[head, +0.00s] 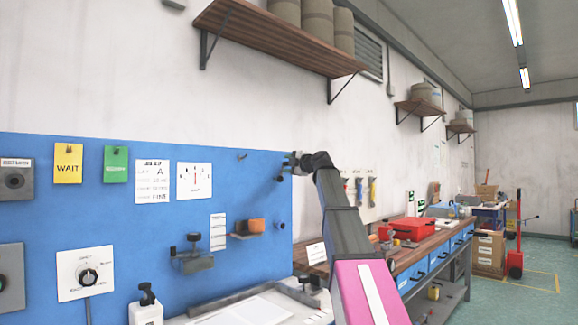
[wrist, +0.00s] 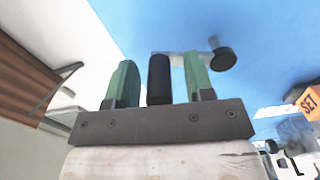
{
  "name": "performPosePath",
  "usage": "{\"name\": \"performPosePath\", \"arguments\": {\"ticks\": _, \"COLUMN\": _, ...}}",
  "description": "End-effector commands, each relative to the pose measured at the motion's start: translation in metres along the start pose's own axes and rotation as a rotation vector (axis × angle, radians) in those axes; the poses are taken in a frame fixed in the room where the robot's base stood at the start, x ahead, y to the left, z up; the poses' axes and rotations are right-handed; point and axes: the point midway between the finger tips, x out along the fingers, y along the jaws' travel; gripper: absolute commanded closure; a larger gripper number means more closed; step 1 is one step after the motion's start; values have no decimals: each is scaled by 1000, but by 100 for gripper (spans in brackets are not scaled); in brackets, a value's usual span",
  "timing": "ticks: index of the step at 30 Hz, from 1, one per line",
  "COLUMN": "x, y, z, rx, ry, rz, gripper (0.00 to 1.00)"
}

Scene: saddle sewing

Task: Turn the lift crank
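The lift crank appears to be the dark crank on the blue wall panel (head: 120,225), mostly covered by my gripper (head: 295,163) in the head view. In the wrist view its black handle (wrist: 158,78) stands between the two green fingers of my gripper (wrist: 158,82). A gap shows on each side of the handle, so the fingers are open around it and not clamped. A light metal arm runs from behind the handle to a round black hub (wrist: 223,60) at the right.
A wooden shelf (head: 280,38) with canisters hangs above my gripper. An orange block (head: 256,226) and a fixture with dark knobs (head: 193,255) sit lower on the panel. A workbench with a red toolbox (head: 412,228) stands to the right.

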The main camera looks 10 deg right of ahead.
Motion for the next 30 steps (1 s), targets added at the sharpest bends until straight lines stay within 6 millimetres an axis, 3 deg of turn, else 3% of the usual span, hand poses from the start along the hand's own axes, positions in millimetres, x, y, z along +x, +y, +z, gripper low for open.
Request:
{"name": "performPosePath", "arguments": {"ticks": 8, "x": -6, "y": 0, "z": 0, "rx": 0, "ry": -1, "rz": 1, "gripper": 52}}
{"name": "performPosePath", "arguments": {"ticks": 21, "x": -81, "y": -1, "z": -1, "rx": -1, "ry": -2, "rz": 2, "gripper": 52}}
{"name": "performPosePath", "arguments": {"ticks": 30, "x": -107, "y": -1, "z": 0, "rx": 0, "ry": -1, "rz": 0, "gripper": 52}}
